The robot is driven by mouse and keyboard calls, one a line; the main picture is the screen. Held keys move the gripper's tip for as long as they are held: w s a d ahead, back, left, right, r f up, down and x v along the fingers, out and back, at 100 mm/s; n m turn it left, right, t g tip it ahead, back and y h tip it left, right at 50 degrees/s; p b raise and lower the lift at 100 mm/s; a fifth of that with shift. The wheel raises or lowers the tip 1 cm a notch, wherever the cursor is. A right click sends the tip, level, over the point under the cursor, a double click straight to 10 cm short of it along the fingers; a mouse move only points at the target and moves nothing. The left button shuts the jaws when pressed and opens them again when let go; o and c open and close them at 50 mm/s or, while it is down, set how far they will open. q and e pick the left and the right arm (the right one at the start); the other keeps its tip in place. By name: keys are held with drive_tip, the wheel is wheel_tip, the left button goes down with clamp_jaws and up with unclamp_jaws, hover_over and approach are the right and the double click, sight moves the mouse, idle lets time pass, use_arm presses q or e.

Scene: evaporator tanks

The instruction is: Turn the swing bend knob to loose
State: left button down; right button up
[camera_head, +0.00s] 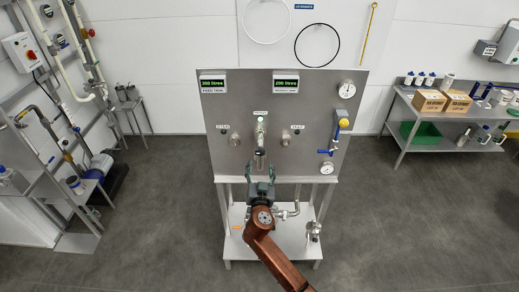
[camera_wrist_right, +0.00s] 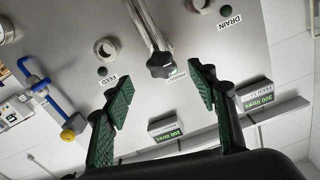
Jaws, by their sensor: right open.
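The swing bend (camera_head: 260,130) is a steel pipe in the middle of the upright steel panel. Its dark star-shaped knob (camera_head: 260,152) sits at the pipe's lower end. In the right wrist view the knob (camera_wrist_right: 161,64) shows between the fingers and a little beyond their tips, with no finger touching it. My right gripper (camera_head: 260,170) is open and empty, just below the knob in the head view. Its green-padded fingers (camera_wrist_right: 160,93) stand wide apart in the wrist view. Any loose or tight marking is too small to tell. My left gripper is out of view.
The panel (camera_head: 220,110) has two side ports (camera_head: 235,140), a blue-handled valve (camera_head: 327,151), gauges (camera_head: 346,88) and green displays (camera_head: 286,83). Pipework (camera_head: 290,212) lies below on the stand. A shelf with boxes (camera_head: 428,101) is at the right.

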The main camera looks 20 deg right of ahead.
sight(260, 153)
drive_tip(key=shift+r+p+x, duration=0.2)
drive_tip(key=shift+p+x, duration=0.6)
drive_tip(key=shift+x, duration=3.1)
drive_tip(key=shift+c, duration=0.5)
